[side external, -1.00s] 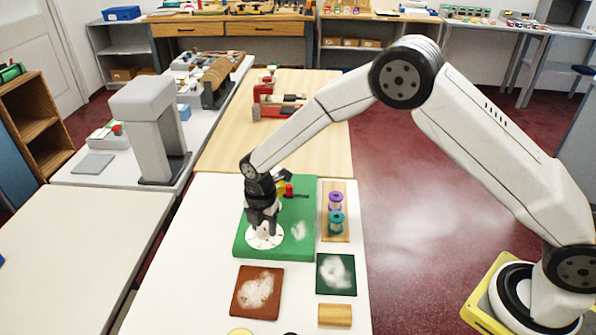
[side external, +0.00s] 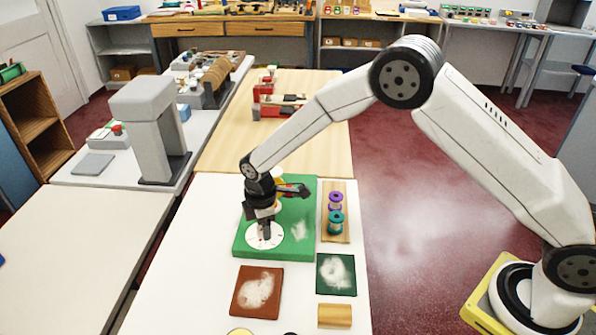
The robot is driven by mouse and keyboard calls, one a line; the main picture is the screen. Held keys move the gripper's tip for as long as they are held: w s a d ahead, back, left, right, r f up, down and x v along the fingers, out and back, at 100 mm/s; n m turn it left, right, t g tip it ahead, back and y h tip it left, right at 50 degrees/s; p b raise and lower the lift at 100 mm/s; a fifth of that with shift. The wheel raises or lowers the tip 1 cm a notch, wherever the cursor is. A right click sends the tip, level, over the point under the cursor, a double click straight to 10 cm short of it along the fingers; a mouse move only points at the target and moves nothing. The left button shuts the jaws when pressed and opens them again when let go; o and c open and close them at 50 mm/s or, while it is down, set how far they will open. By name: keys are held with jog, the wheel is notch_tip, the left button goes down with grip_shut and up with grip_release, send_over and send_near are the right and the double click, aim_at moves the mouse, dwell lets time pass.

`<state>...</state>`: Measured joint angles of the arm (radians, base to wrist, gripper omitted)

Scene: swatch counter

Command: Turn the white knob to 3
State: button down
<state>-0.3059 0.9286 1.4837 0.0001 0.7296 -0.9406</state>
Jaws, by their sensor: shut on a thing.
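The white knob's round dial (side external: 262,238) lies on a green board (side external: 302,215) on the white table. My gripper (side external: 265,229) points down over the dial, with its jaws shut on the knob at the dial's middle. The fingers hide most of the knob, and the dial's marks are too small to read, so I cannot tell which number it points to.
A wooden tray (side external: 337,186) with purple and teal spools stands right of the board. A brown swatch (side external: 257,291), a dark green swatch (side external: 336,274) and a wooden block (side external: 334,315) lie in front. White table shows at the left.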

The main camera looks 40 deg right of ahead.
jog(key=m, duration=0.4)
jog(key=shift+m, duration=0.3)
jog(key=m, duration=0.3)
jog(key=shift+m, duration=0.4)
jog(key=shift+c, duration=0.8)
grip_release()
jog(key=shift+r, duration=3.95)
